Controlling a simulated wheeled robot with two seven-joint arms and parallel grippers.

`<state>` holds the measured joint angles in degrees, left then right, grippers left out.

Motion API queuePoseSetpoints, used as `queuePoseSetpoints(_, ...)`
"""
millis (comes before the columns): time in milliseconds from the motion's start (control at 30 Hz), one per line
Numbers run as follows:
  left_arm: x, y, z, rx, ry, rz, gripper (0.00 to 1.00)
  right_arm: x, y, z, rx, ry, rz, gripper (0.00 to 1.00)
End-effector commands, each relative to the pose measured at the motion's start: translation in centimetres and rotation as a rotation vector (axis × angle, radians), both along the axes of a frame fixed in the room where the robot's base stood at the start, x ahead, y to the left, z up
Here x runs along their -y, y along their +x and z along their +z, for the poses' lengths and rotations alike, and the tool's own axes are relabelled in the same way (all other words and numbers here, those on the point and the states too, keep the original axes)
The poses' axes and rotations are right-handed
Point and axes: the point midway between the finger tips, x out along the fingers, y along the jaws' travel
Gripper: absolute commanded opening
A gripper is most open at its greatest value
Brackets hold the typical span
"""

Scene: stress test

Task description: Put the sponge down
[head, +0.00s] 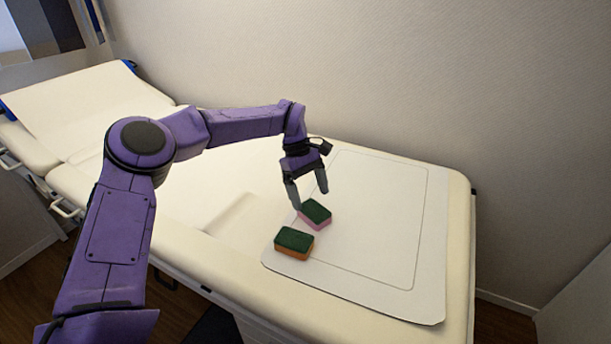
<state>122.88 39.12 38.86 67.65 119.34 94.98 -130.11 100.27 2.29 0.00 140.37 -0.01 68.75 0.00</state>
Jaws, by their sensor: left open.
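Two sponges lie on the white mat in the head view. One sponge (315,212) has a dark green top and a pink body. The other sponge (294,242) has a dark green top and an orange body, and lies nearer to me and a little to the left. My left gripper (311,200) is open and points down just above the pink sponge. Its fingers are apart, with the left fingertip by the sponge's left edge; I cannot tell whether it touches. The right gripper is not in view.
The white mat (385,215) with a thin outlined rectangle lies on a cream padded couch (458,240). Most of the mat to the right of the sponges is bare. A plain wall (400,80) stands behind the couch. The couch's raised backrest (75,100) is at the left.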

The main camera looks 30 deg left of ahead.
Motion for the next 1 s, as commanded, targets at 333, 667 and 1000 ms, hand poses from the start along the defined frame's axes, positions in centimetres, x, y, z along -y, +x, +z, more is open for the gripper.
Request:
queuePoseSetpoints(333, -2.4, 0.8, 6.3, 0.001, 0.000, 0.000, 0.86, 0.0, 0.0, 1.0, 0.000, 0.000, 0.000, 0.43)
queuePoseSetpoints(667, -2.6, 0.9, 6.5, 0.000, 0.000, 0.000, 0.86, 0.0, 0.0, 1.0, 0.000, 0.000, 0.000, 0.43)
queuePoseSetpoints(1000, -2.5, 0.9, 8.3, 0.000, 0.000, -0.001, 0.86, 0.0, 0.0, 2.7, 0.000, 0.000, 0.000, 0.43)
